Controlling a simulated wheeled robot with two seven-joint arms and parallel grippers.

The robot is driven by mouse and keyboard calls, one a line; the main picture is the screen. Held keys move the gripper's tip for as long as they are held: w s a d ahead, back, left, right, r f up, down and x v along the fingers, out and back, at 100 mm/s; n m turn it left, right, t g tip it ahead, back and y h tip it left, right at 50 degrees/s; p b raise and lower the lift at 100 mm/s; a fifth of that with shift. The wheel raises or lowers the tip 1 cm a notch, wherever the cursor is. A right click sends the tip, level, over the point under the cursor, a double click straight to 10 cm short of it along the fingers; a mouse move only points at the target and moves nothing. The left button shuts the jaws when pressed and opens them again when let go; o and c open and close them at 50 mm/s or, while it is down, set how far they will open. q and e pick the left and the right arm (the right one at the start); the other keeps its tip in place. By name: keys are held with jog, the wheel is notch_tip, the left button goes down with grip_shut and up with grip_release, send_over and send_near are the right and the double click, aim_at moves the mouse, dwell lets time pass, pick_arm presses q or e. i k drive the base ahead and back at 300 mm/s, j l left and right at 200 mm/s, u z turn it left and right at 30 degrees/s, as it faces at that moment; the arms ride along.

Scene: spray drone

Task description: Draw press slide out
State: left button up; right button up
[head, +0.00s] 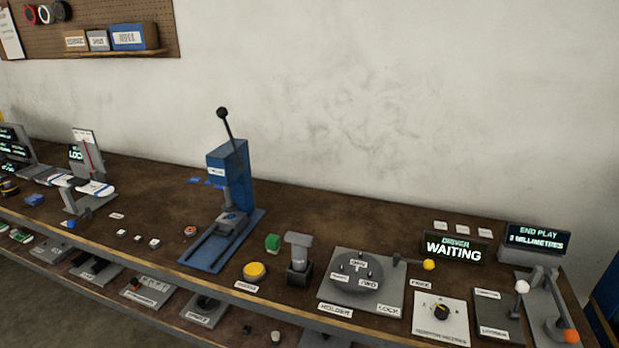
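The blue arbor press (229,172) stands on the bench, left of the middle in the head view. Its black-knobbed lever (228,128) points up. The press slide (231,222) sits on grey rails (205,245) that run toward the bench's front edge. The slide is at the back of the rails, under the ram, and the front part of the rails looks bare. A small dark blue part seems to lie on the slide, too small to make out. Neither of my grippers is in view.
A display (455,248) reads WAITING. A lower shelf runs beneath.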

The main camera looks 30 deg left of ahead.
aim_at(222, 224)
jog(key=u, duration=1)
